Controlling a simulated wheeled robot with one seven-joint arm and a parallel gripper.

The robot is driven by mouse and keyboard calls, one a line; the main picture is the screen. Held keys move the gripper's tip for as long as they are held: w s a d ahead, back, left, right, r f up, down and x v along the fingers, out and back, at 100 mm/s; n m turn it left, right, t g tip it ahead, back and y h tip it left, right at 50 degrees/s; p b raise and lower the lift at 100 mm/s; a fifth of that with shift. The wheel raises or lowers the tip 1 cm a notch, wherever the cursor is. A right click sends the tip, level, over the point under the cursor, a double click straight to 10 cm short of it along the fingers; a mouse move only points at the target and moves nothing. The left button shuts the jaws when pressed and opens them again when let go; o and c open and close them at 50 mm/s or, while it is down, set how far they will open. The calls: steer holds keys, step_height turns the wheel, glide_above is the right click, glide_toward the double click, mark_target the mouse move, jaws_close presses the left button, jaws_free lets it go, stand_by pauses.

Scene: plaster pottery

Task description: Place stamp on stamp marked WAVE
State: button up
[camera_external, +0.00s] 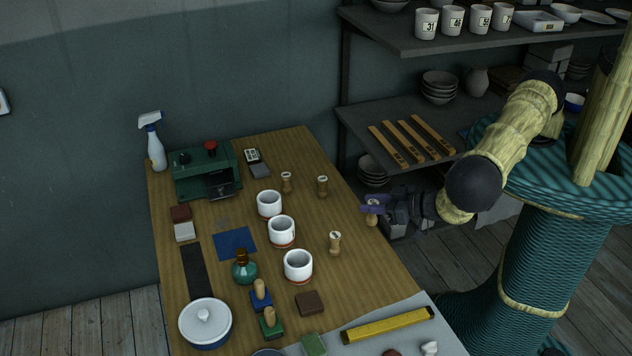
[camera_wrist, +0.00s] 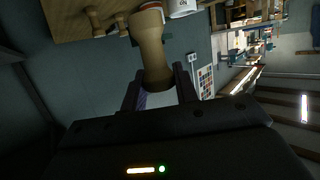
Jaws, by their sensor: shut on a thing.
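My gripper (camera_external: 376,205) is shut on a light wooden stamp (camera_external: 372,218), held just off the right edge of the table. In the wrist view the same stamp (camera_wrist: 152,50) sticks out between the two dark fingers (camera_wrist: 158,85). Three similar small wooden stamps stand on the table: one at the back (camera_external: 286,183), one to its right (camera_external: 322,187) and one nearer the front (camera_external: 335,243). Marks on their pale tops are too small to read, so I cannot tell which says WAVE.
Three white cups (camera_external: 281,231) stand in a row left of the wooden stamps. A green machine (camera_external: 205,175), a spray bottle (camera_external: 155,145), a blue pad (camera_external: 235,243) and a lidded pot (camera_external: 205,322) are further left. A grey shelf (camera_external: 400,125) rises behind my arm.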

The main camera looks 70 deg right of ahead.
steer(key=w+a+r+b, duration=0.5)
steer(key=w+r+b, duration=0.2)
steer(key=w+b, duration=0.1)
steer(key=shift+w+h, duration=0.15)
steer(key=shift+h, duration=0.15)
steer(key=shift+a, duration=0.1)
glide_above(335, 235)
steer(key=shift+f+p, duration=0.45)
steer(key=shift+f, duration=2.4)
steer(key=shift+f, duration=0.1)
steer(key=shift+f+p, duration=0.3)
steer(key=shift+f, duration=1.7)
